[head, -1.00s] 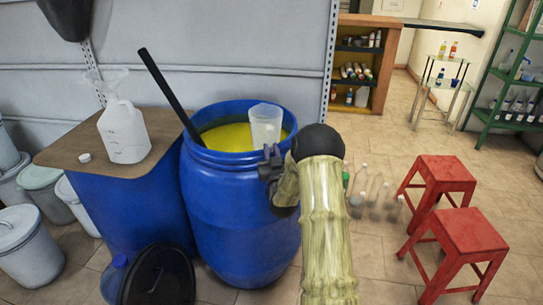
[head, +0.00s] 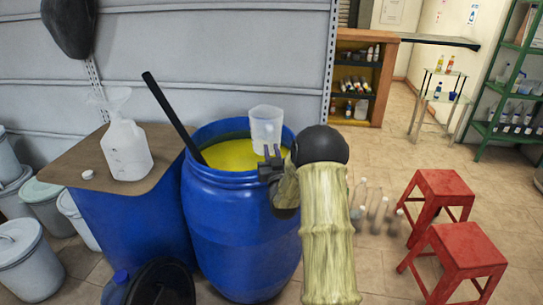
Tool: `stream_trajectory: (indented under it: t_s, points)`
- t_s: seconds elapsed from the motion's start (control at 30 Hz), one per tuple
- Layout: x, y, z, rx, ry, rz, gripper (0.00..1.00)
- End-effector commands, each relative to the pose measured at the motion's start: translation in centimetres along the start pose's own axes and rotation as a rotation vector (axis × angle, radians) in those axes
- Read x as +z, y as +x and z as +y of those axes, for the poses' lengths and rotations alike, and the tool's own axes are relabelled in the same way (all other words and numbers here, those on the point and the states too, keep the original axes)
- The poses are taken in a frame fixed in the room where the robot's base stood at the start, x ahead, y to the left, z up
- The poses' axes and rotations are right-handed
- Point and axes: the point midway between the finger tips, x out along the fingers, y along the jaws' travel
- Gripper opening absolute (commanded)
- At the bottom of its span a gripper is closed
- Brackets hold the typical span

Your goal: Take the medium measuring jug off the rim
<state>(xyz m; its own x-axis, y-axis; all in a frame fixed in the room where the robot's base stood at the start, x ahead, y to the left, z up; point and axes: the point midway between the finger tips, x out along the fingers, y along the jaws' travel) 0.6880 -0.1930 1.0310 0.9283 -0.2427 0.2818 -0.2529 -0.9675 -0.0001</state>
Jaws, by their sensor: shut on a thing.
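The clear measuring jug (head: 265,126) is upright at the right side of the blue drum (head: 240,225), seen against the yellow contents (head: 232,155). My gripper (head: 272,153) is at the drum's near right rim, with its fingers shut on the lower near side of the jug. The exact contact is small and partly hidden by my gripper. Whether the jug still touches the rim cannot be told from this view.
A black stick (head: 172,115) leans in the drum at left. A white jug with a funnel (head: 126,150) stands on a brown-topped stand (head: 80,165). Red stools (head: 437,195) and clear bottles (head: 375,212) are on the floor at right. A grey wall is behind.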

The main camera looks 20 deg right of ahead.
Motion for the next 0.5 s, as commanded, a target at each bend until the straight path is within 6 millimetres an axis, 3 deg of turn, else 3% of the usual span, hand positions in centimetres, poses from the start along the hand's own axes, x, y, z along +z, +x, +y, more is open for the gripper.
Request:
stream_trajectory:
  t_s: [0.5]
  points:
    - [-1.22,0.35,-0.01,0.000,0.000,0.001,0.00]
